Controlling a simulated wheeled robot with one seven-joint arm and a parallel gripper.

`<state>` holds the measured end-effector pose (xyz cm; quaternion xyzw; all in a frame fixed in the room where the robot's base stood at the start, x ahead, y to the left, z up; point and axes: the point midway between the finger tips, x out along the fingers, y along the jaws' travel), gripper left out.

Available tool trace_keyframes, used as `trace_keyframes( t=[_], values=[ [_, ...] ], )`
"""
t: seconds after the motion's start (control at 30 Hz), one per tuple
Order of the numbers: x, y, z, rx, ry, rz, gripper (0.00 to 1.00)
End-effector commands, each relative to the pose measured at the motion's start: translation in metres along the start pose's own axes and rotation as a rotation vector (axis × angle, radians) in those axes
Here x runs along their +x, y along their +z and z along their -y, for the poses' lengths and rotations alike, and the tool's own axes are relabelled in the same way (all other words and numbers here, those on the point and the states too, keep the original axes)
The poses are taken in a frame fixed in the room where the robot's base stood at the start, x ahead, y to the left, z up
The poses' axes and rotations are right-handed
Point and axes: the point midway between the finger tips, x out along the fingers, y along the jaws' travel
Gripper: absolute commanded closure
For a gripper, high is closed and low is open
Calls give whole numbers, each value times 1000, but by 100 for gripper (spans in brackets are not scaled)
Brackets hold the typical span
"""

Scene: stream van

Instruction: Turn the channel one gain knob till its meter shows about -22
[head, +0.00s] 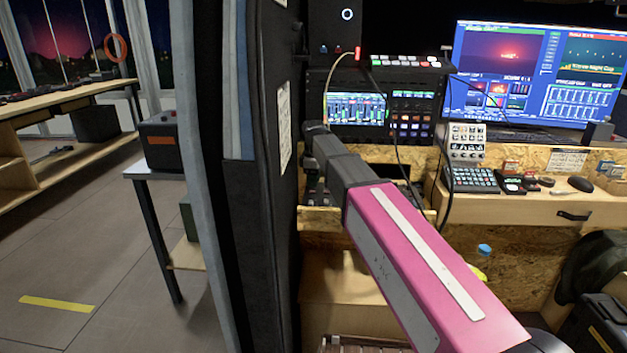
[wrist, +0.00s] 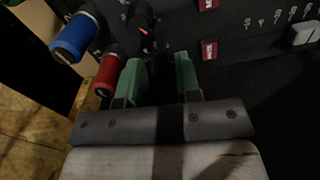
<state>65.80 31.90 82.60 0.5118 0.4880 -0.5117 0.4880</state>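A black knob-like part with an orange mark (wrist: 143,20) is just beyond the fingertips. A red-bodied cylinder (wrist: 105,78) is close beside the left finger, and a blue one (wrist: 75,38) is further up and left. I cannot tell which part is the channel one gain knob. In the head view, a screen with level bars (head: 357,108) is lit on the rack; its numbers are too small to read. My gripper is hidden there.
In the wrist view, red tags (wrist: 208,48) and a white slider cap (wrist: 304,34) are on the dark panel. In the head view, a dark door-like panel (head: 265,200) stands close left of my arm. Cables (head: 408,150) hang near the rack. A desk (head: 530,208) is at right.

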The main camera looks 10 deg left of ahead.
Motion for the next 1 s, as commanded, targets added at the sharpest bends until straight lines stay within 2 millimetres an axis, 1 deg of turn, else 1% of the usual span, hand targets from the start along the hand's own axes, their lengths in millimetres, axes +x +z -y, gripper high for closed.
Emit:
trace_keyframes(
  t=[0.03,0.07,0.1,0.37,0.57,0.77,1.0],
  values=[
    [0,0,0,0,0,0,86],
    [0,0,0,0,0,0,96],
    [0,0,0,0,0,0,100],
    [0,0,0,12,0,0,100],
    [0,0,0,78,0,0,100],
    [0,0,0,218,0,0,100],
    [0,0,0,442,0,0,100]
  ],
)
